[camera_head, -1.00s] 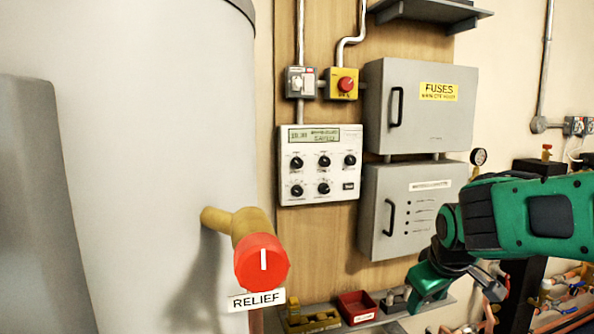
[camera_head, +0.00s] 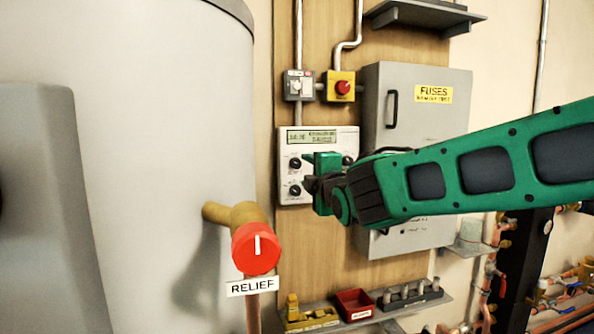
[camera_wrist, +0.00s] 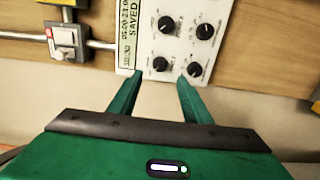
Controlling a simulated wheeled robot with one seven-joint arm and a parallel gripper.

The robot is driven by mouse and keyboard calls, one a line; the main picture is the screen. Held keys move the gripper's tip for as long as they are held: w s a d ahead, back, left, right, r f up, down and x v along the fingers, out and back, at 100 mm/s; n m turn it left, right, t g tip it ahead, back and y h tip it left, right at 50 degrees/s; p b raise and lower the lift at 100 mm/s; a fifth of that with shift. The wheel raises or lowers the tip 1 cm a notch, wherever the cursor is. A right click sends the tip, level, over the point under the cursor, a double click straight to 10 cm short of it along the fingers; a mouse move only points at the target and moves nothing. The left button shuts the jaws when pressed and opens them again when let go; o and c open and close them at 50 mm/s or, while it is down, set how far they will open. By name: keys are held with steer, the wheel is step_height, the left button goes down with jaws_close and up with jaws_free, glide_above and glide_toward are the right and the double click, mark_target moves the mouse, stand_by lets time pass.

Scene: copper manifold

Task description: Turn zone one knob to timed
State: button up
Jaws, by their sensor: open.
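The white controller panel (camera_head: 288,143) with a lit display and several black knobs hangs on the wooden board. My gripper (camera_head: 309,172) is in front of it, open and empty, covering its middle and lower right. The upper left knob (camera_head: 295,163) and lower left knob (camera_head: 295,190) show just left of my gripper. In the wrist view my gripper (camera_wrist: 159,78) points at the panel, turned sideways there. The upper left knob (camera_wrist: 160,64) appears between the fingertips; the lower left knob (camera_wrist: 195,69) is by the right finger. Contact and knob labels cannot be made out.
A grey switch (camera_head: 298,85) and a red emergency button (camera_head: 343,87) sit above the panel. The grey fuse box (camera_head: 440,130) is to the right, behind my arm. A red relief knob (camera_head: 256,248) juts from the tank (camera_head: 170,80) at left. A shelf with a red tray (camera_head: 354,304) is below.

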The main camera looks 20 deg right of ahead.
mark_target(296, 165)
steer(key=w, duration=0.8)
steer(key=shift+w, duration=0.35)
steer(key=shift+a+f, duration=0.1)
steer(key=c, duration=1)
